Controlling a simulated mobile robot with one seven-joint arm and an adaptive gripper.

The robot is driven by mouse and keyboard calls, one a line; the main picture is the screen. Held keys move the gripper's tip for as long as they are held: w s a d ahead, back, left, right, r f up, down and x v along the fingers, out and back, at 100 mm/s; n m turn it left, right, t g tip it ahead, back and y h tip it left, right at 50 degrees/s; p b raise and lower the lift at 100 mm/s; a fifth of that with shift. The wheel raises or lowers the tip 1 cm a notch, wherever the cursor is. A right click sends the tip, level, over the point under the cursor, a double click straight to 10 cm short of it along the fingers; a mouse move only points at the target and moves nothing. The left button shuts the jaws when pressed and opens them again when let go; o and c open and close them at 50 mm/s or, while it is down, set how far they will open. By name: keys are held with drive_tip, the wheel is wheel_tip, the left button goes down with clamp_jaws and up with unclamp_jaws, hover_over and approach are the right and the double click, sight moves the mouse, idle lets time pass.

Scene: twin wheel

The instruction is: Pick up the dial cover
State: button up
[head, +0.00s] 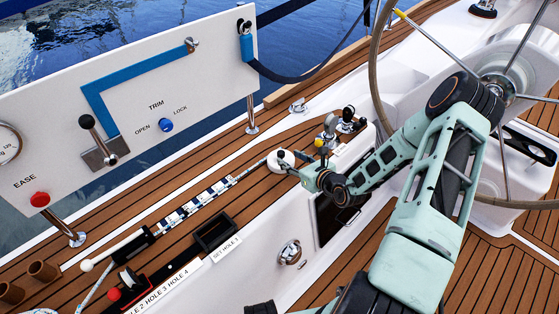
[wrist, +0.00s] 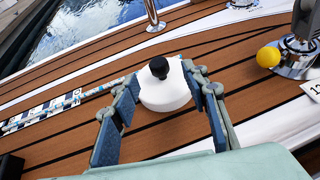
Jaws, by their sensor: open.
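The dial cover looks to be the white round cap with a black knob on top (wrist: 165,92). It sits on the teak deck, and in the head view it shows as a small white disc (head: 279,160) just left of my gripper (head: 297,166). In the wrist view my gripper (wrist: 167,88) is open, with one blue-padded finger on the left of the cap and one on the right. The fingertips are at about the cap's sides; I cannot tell whether they touch it. The cap's underside is hidden.
A yellow ball-topped lever (wrist: 268,57) on a chrome base stands right of the cap. A striped rope (head: 195,205) lies to the left. A black open tray (head: 214,235) is nearer. A white control panel (head: 130,95) stands behind, and a steering wheel (head: 377,60) rises at right.

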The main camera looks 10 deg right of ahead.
sight(282, 153)
drive_tip(key=b+x, duration=0.2)
drive_tip(key=x, duration=0.4)
drive_tip(key=shift+w+a, duration=0.2)
drive_tip(key=shift+w, duration=0.1)
drive_tip(key=shift+c, duration=0.3)
clamp_jaws()
drive_tip(key=shift+r, duration=0.15)
